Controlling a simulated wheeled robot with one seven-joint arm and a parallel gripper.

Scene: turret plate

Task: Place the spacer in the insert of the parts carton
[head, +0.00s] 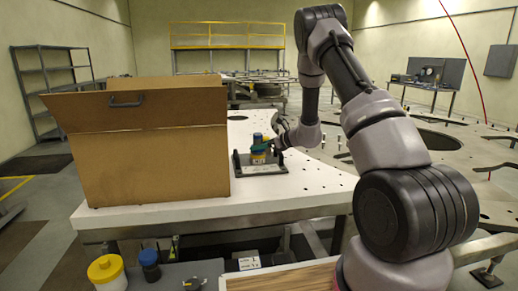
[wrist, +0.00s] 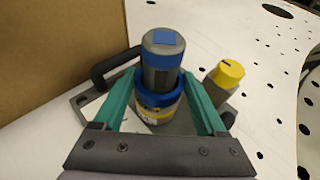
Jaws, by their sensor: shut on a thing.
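The spacer appears to be the upright grey and blue cylinder with a blue top patch (wrist: 161,62); blue and yellow bands show around its lower part, and I cannot tell whether these are a separate piece. My gripper (wrist: 157,88) has its teal fingers closed on both sides of it. It stands over a dark tray with handles (head: 244,171), and its underside is hidden. In the head view my gripper (head: 262,147) is just right of the brown parts carton (head: 155,165). The carton's flap stands up, and its inside and insert are hidden from both cameras.
A yellow-capped grey piece (wrist: 228,75) stands close to the right finger. The tray's black handle (wrist: 108,68) rises at the left, near the carton wall. The white perforated plate (head: 310,185) is clear to the right. Yellow and blue jars (head: 106,274) stand lower in front.

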